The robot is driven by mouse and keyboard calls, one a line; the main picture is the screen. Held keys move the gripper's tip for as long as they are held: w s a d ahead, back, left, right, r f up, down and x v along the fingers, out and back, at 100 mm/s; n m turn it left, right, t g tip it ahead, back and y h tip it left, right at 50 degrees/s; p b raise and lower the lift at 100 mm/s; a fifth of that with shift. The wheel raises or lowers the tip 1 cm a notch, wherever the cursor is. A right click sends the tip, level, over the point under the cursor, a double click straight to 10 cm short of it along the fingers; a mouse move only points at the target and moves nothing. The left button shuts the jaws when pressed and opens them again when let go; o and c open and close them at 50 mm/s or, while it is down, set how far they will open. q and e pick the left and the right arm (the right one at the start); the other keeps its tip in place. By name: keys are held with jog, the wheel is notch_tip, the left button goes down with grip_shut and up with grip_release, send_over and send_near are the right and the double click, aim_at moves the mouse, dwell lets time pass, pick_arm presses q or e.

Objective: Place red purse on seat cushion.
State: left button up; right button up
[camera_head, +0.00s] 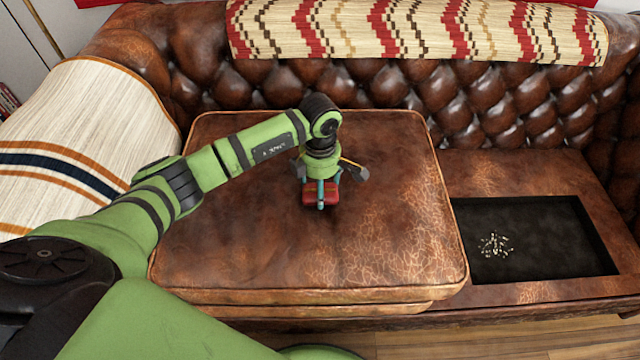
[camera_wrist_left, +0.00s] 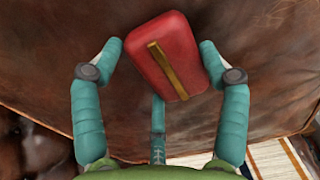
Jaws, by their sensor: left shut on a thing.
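The red purse (camera_head: 311,192) is small and box-shaped, and in the left wrist view the purse (camera_wrist_left: 158,42) shows a gold strip along its face. My left gripper (camera_head: 322,197) is shut on it over the middle of the brown leather seat cushion (camera_head: 400,230). In the left wrist view the gripper's (camera_wrist_left: 162,58) teal fingers flank the purse on both sides, with a third finger below it. I cannot tell whether the purse touches the cushion. My right gripper is not in view.
A tufted leather sofa back (camera_head: 470,100) rises behind the cushion, with a patterned throw (camera_head: 420,30) over it. A striped blanket (camera_head: 70,140) covers the left arm. At the right, a dark recess (camera_head: 540,235) holds small pale bits. Cushion around the purse is clear.

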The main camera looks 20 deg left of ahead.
pick_arm(q)
jog(key=o, duration=1.2)
jog(key=shift+f, duration=0.15)
notch_tip(320, 180, up, 12)
jog(key=shift+r+p, duration=0.2)
jog(key=shift+p, duration=0.2)
